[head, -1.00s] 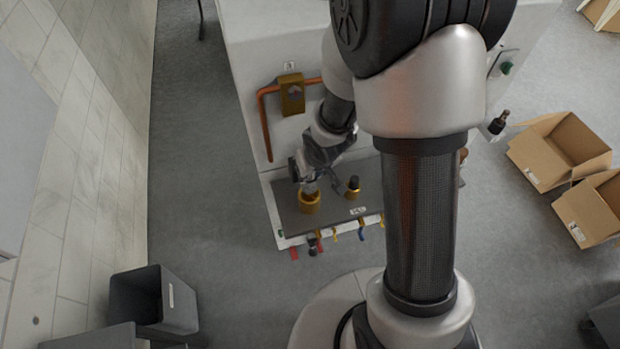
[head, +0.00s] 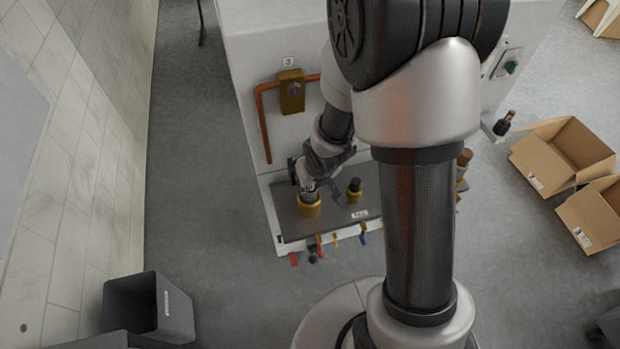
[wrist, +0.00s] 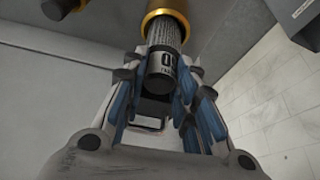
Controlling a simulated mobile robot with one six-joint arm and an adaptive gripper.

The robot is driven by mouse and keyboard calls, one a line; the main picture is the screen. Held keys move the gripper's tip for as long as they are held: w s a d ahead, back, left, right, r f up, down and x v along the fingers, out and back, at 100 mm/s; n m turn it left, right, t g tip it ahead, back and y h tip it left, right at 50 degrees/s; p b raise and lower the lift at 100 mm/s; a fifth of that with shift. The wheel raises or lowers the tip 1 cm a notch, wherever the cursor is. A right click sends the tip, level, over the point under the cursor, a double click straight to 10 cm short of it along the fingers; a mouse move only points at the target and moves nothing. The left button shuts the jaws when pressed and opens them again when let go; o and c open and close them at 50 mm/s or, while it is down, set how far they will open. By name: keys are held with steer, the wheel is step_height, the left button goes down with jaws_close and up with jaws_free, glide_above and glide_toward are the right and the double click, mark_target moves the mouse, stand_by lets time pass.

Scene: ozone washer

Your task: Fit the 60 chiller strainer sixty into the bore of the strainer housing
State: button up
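The 60 chiller strainer (wrist: 162,62) is a dark grey ribbed cylinder with a white-marked end, its number upside down in the wrist view. In the head view the strainer (head: 308,187) stands over the brass strainer housing (head: 309,209) at the left of the dark deck. In the wrist view its far end passes inside the brass ring of the housing (wrist: 152,20), with a length of ribbed body outside. My gripper (wrist: 166,72) has its blue-padded fingers on both sides of the strainer's marked end, closed on it. The bore's depth is hidden.
A second brass fitting with a dark top (head: 354,190) stands close to the right on the deck (head: 330,222). A copper pipe (head: 263,130) and brass box (head: 291,92) are behind. Coloured tags hang at the front edge. Grey bins (head: 150,305) and cardboard boxes (head: 562,152) stand on the floor.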

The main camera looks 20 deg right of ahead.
steer(key=o, duration=0.4)
steer(key=shift+r, duration=0.1)
steer(key=s+d+r+h+p, duration=0.15)
steer(key=s+r+p, duration=0.3)
steer(key=r, duration=0.85)
steer(key=s+d+r+p, duration=0.2)
steer(key=s+r+p, duration=0.25)
steer(key=r, duration=0.75)
steer(key=shift+m+y, duration=0.4)
steer(key=shift+y, duration=0.15)
steer(key=s+a+r, duration=0.1)
steer(key=s+r, duration=0.2)
steer(key=s, duration=0.1)
steer(key=s+a+r, duration=0.1)
steer(key=s+r, duration=0.2)
steer(key=s, duration=0.1)
steer(key=s+a+r, duration=0.1)
steer(key=s+r, duration=0.2)
steer(key=s, duration=0.1)
steer(key=shift+s+a+r, duration=0.2)
steer(key=shift+s+r, duration=0.05)
steer(key=shift+r, duration=0.15)
